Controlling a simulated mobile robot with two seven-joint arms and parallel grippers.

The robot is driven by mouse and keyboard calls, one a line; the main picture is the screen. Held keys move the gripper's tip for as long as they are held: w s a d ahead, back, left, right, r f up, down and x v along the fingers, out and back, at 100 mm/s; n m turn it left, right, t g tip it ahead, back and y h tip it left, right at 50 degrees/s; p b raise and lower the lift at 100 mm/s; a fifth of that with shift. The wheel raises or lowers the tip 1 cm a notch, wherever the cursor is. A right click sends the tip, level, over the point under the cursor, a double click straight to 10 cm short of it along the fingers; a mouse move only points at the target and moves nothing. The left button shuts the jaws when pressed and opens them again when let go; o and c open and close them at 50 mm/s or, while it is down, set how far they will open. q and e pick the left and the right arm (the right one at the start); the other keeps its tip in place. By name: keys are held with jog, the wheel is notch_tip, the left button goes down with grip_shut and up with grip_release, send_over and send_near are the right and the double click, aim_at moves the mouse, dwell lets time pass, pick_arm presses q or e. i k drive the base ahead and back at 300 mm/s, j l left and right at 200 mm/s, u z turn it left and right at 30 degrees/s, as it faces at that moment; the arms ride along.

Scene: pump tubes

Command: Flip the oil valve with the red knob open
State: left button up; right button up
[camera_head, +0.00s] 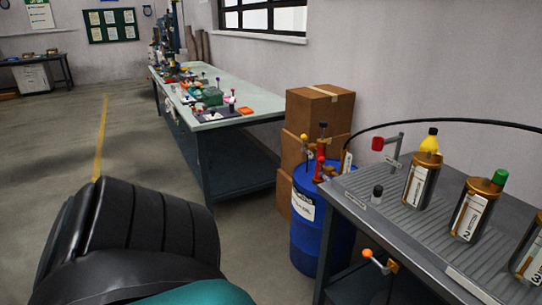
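A red knob (377,143) sits on the end of a grey metal arm beside the back left corner of the grooved metal bench (385,215), at the right. I cannot tell from here whether this valve is open or shut. A red pump fitting (320,160) stands on top of the blue drum (306,238), left of the bench. A lever with an orange-red ball (367,253) sticks out below the bench's front edge. Neither gripper shows. A black ribbed part of my own arm fills the lower left.
Canisters with a yellow cap (420,184) and a green cap (473,208) stand on the bench. Cardboard boxes (318,110) are stacked behind the drum. A long worktable (222,84) runs along the wall. The floor left of the drum is clear.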

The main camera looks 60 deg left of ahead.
aim_at(322, 160)
jog(key=u, duration=1.6)
jog(key=i+j+z, duration=0.2)
jog(key=z, duration=0.25)
jog(key=i+j+z, duration=0.15)
jog(key=z, duration=0.3)
jog(key=i+j+z, duration=0.2)
jog(key=j, duration=0.25)
jog(key=j+z, duration=0.15)
jog(key=j, duration=0.3)
jog(key=i+j+z, duration=0.1)
jog(key=j, duration=0.35)
jog(key=i+j, duration=0.1)
jog(key=j, duration=0.35)
jog(key=i+j+z, duration=0.15)
jog(key=j, duration=0.75)
jog(key=i+j, duration=0.1)
jog(key=j, duration=0.5)
jog(key=i+j, duration=0.1)
jog(key=j, duration=0.5)
jog(key=i+j, duration=0.15)
jog(key=j, duration=0.45)
jog(key=l+z, duration=0.05)
